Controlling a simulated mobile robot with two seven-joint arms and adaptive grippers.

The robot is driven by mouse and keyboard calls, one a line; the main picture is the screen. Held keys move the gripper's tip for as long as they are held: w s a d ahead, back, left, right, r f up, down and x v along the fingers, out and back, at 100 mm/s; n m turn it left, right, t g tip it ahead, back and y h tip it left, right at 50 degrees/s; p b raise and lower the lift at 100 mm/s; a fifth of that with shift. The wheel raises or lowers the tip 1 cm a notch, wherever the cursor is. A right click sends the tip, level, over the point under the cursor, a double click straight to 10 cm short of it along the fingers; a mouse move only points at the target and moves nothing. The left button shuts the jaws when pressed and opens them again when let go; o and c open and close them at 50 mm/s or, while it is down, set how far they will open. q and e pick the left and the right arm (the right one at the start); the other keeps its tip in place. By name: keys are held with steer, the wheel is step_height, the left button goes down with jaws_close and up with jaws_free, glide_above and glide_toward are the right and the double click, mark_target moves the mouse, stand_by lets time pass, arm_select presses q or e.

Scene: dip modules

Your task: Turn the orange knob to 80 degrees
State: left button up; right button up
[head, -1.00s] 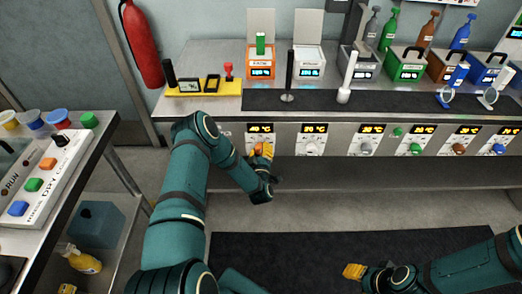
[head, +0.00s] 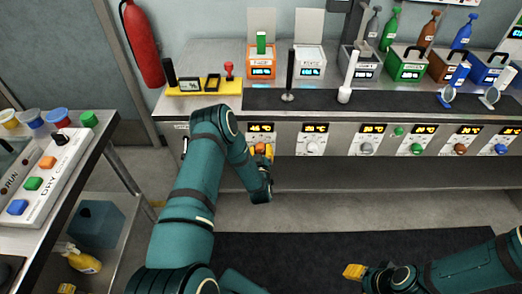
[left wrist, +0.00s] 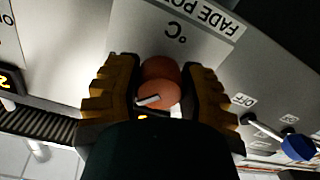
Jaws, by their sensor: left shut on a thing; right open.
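The orange knob (head: 259,148) is on the front panel of the bench, under a small lit display (head: 261,128) whose digits are too small to read surely. In the left wrist view the knob (left wrist: 161,72) is round, with a white pointer mark on its face. My left gripper (head: 262,153) is at the knob and partly hides it in the head view. In the left wrist view its yellow-padded fingers (left wrist: 160,92) are shut on the knob from both sides. My right gripper (head: 355,271) is open and empty, low over the dark floor mat, away from the panel.
More knobs with displays run along the panel to the right, the nearest one white (head: 312,148). A side table (head: 88,160) with a button box stands at the left.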

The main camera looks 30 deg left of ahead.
arm_select(q)
steer(key=o, duration=1.2)
steer(key=v, duration=1.2)
steer(key=shift+w, duration=0.1)
